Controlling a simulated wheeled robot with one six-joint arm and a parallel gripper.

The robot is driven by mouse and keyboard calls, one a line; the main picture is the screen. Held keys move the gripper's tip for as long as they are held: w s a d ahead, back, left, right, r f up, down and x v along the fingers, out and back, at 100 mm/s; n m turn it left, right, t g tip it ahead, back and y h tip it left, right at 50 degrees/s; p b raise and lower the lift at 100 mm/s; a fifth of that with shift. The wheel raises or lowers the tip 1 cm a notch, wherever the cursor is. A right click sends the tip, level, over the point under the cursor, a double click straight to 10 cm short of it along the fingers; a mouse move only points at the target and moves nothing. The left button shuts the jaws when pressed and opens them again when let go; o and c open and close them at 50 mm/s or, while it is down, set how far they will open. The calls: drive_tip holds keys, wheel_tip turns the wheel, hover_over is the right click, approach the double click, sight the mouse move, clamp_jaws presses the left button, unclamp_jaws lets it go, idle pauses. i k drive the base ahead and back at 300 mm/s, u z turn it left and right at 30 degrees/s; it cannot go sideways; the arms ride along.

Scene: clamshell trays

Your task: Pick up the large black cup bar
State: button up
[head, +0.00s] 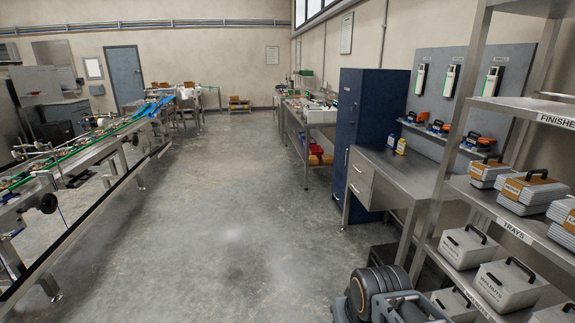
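I cannot make out for sure which thing is the large black cup bar. Several small tools with orange, blue and black parts sit on a narrow wall shelf at the right; one orange-and-black tool (478,141) is at its near end, and others (438,127) stand farther along. They are too small to tell their shapes. My gripper is not in view; only dark rounded parts of my own arm show at the bottom right.
A steel bench (395,165) with drawers stands below the wall shelf, next to a blue cabinet (362,130). A steel rack (475,200) with labelled, handled boxes is at the near right. A conveyor line (90,150) runs along the left. The grey floor (220,200) between is clear.

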sight(410, 117)
drive_tip(key=u, duration=0.3)
drive_tip(key=i, duration=4.45)
drive_tip(key=z, duration=1.2)
drive_tip(key=i, duration=1.5)
drive_tip(key=z, duration=1.15)
